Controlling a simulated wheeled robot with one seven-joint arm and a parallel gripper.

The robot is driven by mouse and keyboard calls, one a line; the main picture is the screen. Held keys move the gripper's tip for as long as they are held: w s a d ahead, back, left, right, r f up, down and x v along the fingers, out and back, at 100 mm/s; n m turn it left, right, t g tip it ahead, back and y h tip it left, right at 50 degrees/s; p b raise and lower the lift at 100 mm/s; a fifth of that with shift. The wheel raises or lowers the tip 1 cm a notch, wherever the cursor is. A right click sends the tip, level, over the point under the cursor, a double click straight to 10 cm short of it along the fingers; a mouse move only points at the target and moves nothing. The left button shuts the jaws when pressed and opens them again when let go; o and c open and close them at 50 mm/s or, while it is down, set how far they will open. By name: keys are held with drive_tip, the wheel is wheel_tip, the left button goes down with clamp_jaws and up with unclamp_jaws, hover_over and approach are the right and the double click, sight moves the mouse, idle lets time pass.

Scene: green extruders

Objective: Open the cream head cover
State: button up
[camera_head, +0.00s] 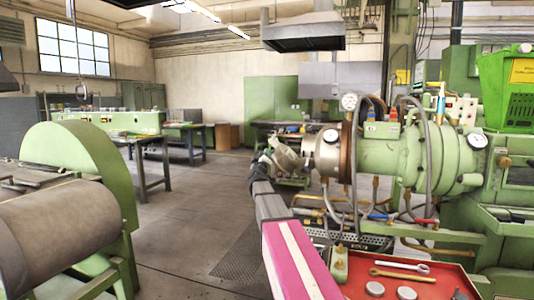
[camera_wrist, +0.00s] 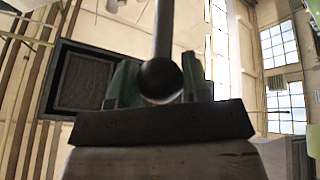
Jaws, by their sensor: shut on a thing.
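The cream head cover (camera_head: 287,155) is at the left end of the green extruder's barrel in the head view. It looks angled against the cream head (camera_head: 325,150); the size of any gap cannot be told. My gripper (camera_head: 262,170) is at the cover's left side, small and dark at the end of my arm. In the wrist view, my gripper (camera_wrist: 160,85) has its two greenish fingers on either side of a dark ball knob (camera_wrist: 160,78). A grey rod (camera_wrist: 164,30) runs up from the knob. My gripper is shut on this knob. The cover's face is not clear in the wrist view.
A red tray (camera_head: 410,278) with wrenches and round metal pieces is at the lower right. Hoses and a gauge (camera_head: 349,102) crowd the extruder. A green machine with a large roller (camera_head: 60,235) stands at the left. Floor (camera_head: 190,215) between is clear.

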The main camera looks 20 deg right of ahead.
wheel_tip(320, 180, down, 13)
drive_tip(key=w+a+n+y, duration=0.1)
drive_tip(key=n+y, duration=0.4)
drive_tip(key=n, duration=0.6)
drive_tip(key=shift+w+a+f+y, duration=0.15)
drive_tip(key=shift+a+f+y, duration=0.05)
drive_tip(key=shift+a+y, duration=0.25)
drive_tip(key=shift+f+n, duration=0.1)
drive_tip(key=shift+n, duration=0.2)
drive_tip(key=o, duration=1.3)
drive_tip(key=shift+c, duration=0.2)
